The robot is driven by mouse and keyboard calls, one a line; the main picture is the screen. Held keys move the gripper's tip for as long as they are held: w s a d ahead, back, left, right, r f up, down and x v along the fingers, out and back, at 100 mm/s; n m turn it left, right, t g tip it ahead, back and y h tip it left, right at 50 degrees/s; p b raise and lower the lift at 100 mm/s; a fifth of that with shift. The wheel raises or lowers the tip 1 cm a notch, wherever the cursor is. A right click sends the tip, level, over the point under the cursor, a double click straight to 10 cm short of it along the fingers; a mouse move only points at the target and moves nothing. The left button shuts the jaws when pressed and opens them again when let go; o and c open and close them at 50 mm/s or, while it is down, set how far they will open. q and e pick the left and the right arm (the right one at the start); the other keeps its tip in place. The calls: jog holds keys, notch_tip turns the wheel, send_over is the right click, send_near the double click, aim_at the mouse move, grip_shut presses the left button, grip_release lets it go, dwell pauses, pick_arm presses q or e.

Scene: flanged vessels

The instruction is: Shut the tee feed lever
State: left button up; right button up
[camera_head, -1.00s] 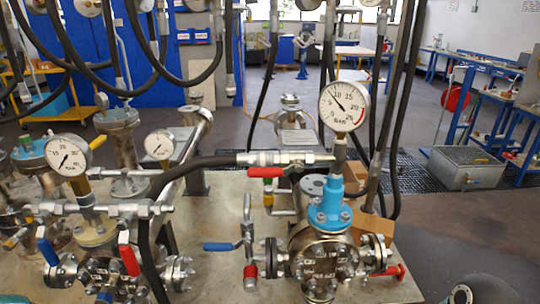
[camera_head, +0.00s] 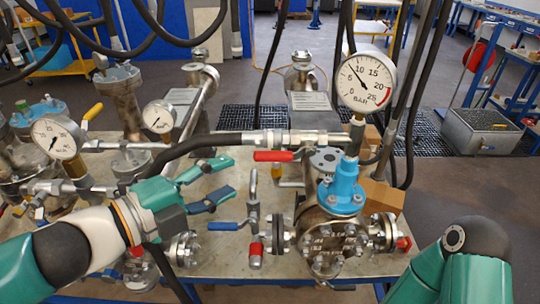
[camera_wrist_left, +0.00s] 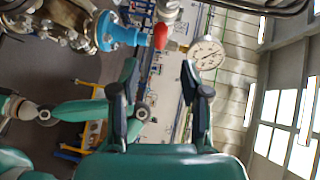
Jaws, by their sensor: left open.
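A red lever (camera_head: 273,156) lies along the horizontal metal pipe (camera_head: 300,137) where the black hose joins, left of the gauge. It is probably the tee feed lever; no label is readable. A red handle also shows in the left wrist view (camera_wrist_left: 160,37), beyond the fingertips. My left gripper (camera_head: 230,178) is open and empty, to the left of and slightly below the red lever, apart from it. Its fingers point right. It shows open in the wrist view too (camera_wrist_left: 158,72). My right arm is at the lower right, its gripper out of view.
A flanged vessel with a blue bonnet (camera_head: 341,190) and a round pressure gauge (camera_head: 366,79) stands right of the lever. A blue-handled lever (camera_head: 226,226) with an upright pipe sits below my left gripper. Black hoses hang overhead and behind. More vessels and a gauge (camera_head: 57,137) stand left.

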aim_at(265, 160)
pick_arm(q)
jog(key=x, duration=1.1)
jog(key=shift+w+d+b, duration=0.2)
jog(key=shift+d+b, duration=0.15)
jog(key=shift+b, duration=0.05)
jog(key=shift+f, duration=0.1)
grip_shut()
